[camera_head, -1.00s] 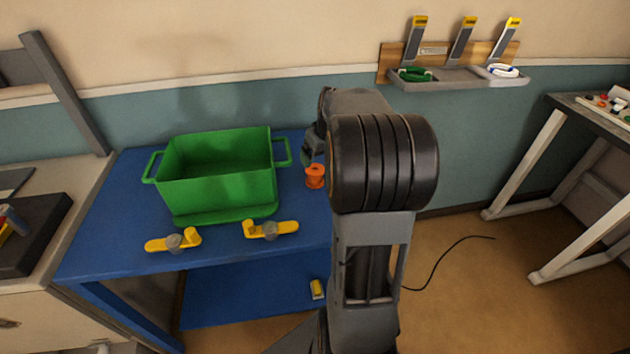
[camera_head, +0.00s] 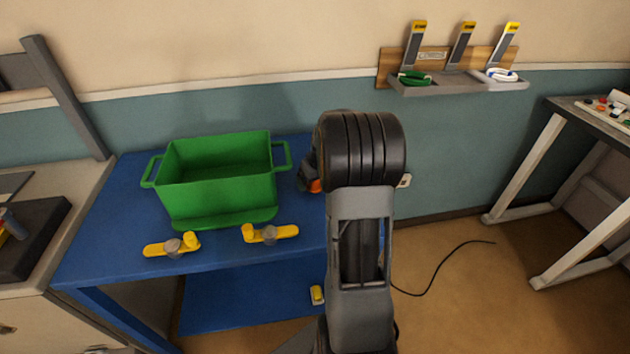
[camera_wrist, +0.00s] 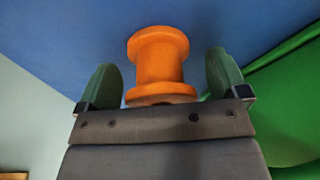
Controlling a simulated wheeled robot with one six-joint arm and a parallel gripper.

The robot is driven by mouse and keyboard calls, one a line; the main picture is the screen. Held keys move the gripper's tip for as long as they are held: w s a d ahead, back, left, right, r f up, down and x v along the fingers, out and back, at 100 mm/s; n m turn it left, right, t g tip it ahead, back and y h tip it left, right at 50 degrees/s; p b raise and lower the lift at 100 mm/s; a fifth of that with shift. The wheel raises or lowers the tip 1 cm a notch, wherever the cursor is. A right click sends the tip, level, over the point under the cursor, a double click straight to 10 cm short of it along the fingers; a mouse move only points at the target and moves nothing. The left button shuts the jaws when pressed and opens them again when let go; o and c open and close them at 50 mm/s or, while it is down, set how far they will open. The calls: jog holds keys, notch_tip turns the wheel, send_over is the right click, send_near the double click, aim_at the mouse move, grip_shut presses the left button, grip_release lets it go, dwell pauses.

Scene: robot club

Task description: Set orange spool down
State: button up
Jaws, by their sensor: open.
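The orange spool (camera_wrist: 160,62) stands upright on the blue table (camera_wrist: 205,12), between the two green finger pads of my gripper (camera_wrist: 162,72) in the wrist view. The fingers are open, with a gap showing on each side of the spool. In the head view only a small part of the spool (camera_head: 315,186) shows, at the table's right side, mostly hidden behind my gripper (camera_head: 307,176) and arm.
A green bin (camera_head: 222,190) stands on the table left of the spool, close to my gripper. Two yellow clamps (camera_head: 172,245) (camera_head: 271,233) sit at the table's front edge. A wall shelf (camera_head: 460,83) hangs at back right.

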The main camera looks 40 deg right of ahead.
jog(key=c, duration=1.1)
